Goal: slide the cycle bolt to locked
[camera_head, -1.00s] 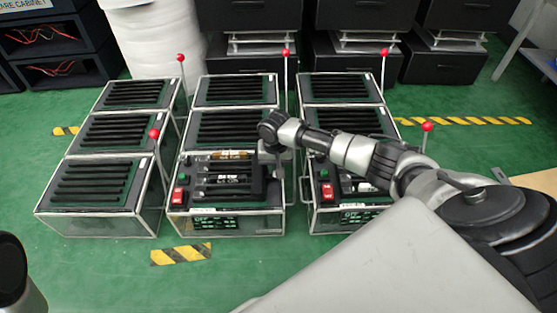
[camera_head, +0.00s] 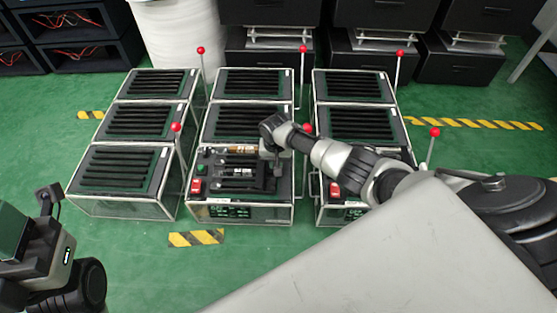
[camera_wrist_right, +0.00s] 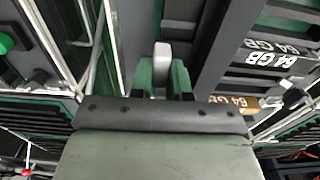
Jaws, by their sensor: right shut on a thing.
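My right gripper (camera_head: 275,168) reaches down over the right side of the front middle unit (camera_head: 240,212) in the head view. In the right wrist view, my right gripper (camera_wrist_right: 161,78) is shut on a small pale grey knob (camera_wrist_right: 162,54), which stands between the dark green fingers. I take this knob to be the cycle bolt's handle; the rest of the bolt is hidden under the gripper, and I cannot read its position. My left gripper (camera_head: 48,196) is at the lower left, away from the units; its fingers are too unclear to tell open from shut.
Labelled memory sticks (camera_head: 238,176) lie left of my right gripper. A red switch (camera_head: 196,186) and a green button (camera_head: 203,168) sit at the unit's left. Red-knobbed levers (camera_head: 176,128) rise beside the units. Green floor is free in front, around a striped marking (camera_head: 196,238).

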